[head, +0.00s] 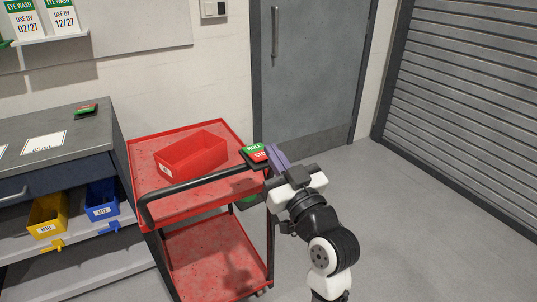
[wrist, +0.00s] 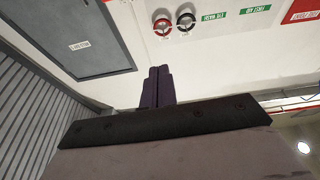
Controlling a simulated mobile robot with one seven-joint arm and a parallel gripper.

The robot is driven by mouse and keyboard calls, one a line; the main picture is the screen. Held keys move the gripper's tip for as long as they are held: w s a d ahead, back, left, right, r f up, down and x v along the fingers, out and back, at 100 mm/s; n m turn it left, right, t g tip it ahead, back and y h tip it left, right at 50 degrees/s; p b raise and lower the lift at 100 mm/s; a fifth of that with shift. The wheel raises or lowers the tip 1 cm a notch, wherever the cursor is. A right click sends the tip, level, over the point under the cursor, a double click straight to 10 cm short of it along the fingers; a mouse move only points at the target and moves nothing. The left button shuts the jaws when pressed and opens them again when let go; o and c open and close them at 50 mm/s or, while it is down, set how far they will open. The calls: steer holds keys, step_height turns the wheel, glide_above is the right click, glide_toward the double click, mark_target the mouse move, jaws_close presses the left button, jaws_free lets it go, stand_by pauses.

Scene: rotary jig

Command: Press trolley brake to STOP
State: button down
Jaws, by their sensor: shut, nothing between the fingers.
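The trolley brake (head: 255,154) is a small rocker plate with a green ROLL half at the back and a red STOP half at the front. It sits at the right end of the handle of the red trolley (head: 140,150). My gripper (head: 275,154) is just right of the brake, its purple fingers beside the STOP half and partly covering its lettering. Whether they touch it I cannot tell. In the wrist view my gripper (wrist: 157,86) has its fingers together with nothing between them. The brake does not show there.
A red bin (head: 190,155) sits on the trolley's top shelf. A workbench (head: 60,125) with yellow and blue bins stands at left. A grey door (head: 310,70) and a roller shutter (head: 465,80) are behind. The floor at right is clear.

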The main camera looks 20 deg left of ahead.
steer(key=shift+g+h, duration=0.5)
steer(key=shift+g, duration=0.1)
steer(key=d+f, duration=0.3)
steer(key=shift+w+d+f, duration=0.15)
steer(key=shift+w, duration=0.05)
step_height(320, 180, up, 2)
steer(key=p, duration=0.4)
glide_above(258, 152)
steer(key=r+v, duration=0.1)
steer(key=v, duration=0.4)
steer(key=shift+w+f, duration=0.2)
steer(key=shift+f, duration=1.85)
